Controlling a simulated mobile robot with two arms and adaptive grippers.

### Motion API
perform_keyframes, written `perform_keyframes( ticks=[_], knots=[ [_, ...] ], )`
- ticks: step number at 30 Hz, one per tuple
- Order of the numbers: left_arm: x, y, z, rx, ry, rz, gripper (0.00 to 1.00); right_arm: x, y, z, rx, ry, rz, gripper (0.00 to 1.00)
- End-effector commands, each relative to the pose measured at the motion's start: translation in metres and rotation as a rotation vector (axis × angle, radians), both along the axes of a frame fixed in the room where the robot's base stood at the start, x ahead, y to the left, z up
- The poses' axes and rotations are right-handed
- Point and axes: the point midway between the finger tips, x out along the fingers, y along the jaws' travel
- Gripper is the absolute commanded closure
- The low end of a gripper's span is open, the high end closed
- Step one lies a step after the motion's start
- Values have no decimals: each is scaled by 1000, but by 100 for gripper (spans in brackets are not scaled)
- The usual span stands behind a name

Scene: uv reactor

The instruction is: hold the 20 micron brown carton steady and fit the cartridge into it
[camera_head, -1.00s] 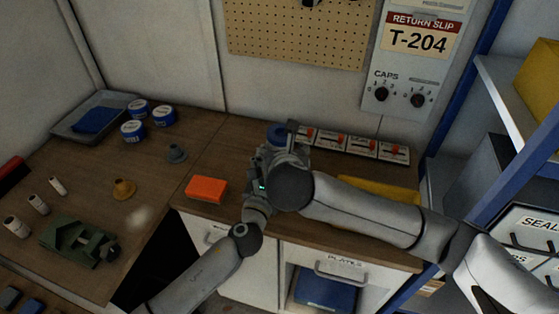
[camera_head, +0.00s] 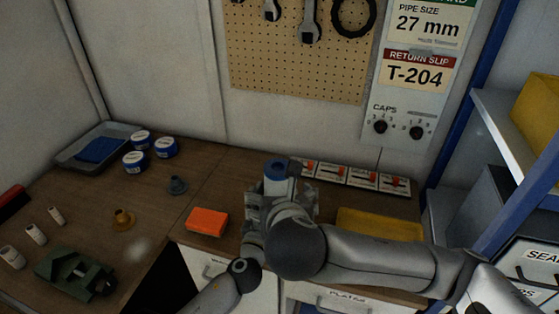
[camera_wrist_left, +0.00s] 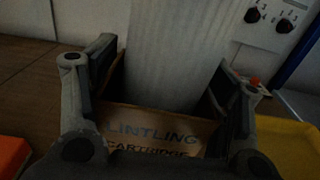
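The brown carton (camera_wrist_left: 150,130), with "CARTRIDGE" lettering on its front, stands between the fingers of my left gripper (camera_wrist_left: 160,95); the fingers flank both its sides and appear to touch it. The pale cartridge (camera_wrist_left: 180,50) is upright with its lower end inside the carton opening; its depth is hidden. In the head view the cartridge's blue top (camera_head: 276,170) shows above my grippers. My right gripper (camera_head: 283,195) is around or beside the upper cartridge, its fingers largely hidden by its own wrist. The left gripper is mostly hidden there.
An orange box (camera_head: 207,221) lies left of the carton. A yellow tray (camera_head: 380,226) is to the right. Switch blocks with red levers (camera_head: 362,177) line the back. Blue-labelled tins (camera_head: 135,161), a grey tray (camera_head: 72,158) and a green fixture (camera_head: 75,272) are farther left.

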Motion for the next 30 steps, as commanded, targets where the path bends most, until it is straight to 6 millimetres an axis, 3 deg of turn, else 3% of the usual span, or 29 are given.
perform_keyframes(
  ticks=[1,4,17,30],
  knots=[
    [0,0,1,-1,-2,0,20,0,0,0,-1,0,-1,16],
    [0,0,1,0,-1,0,7,0,0,0,-1,0,-1,16],
    [-3,1,0,0,0,0,6,0,-1,0,-1,0,-2,16],
    [-55,17,-1,1,1,-1,6,0,-1,0,-1,0,-2,16]
  ],
)
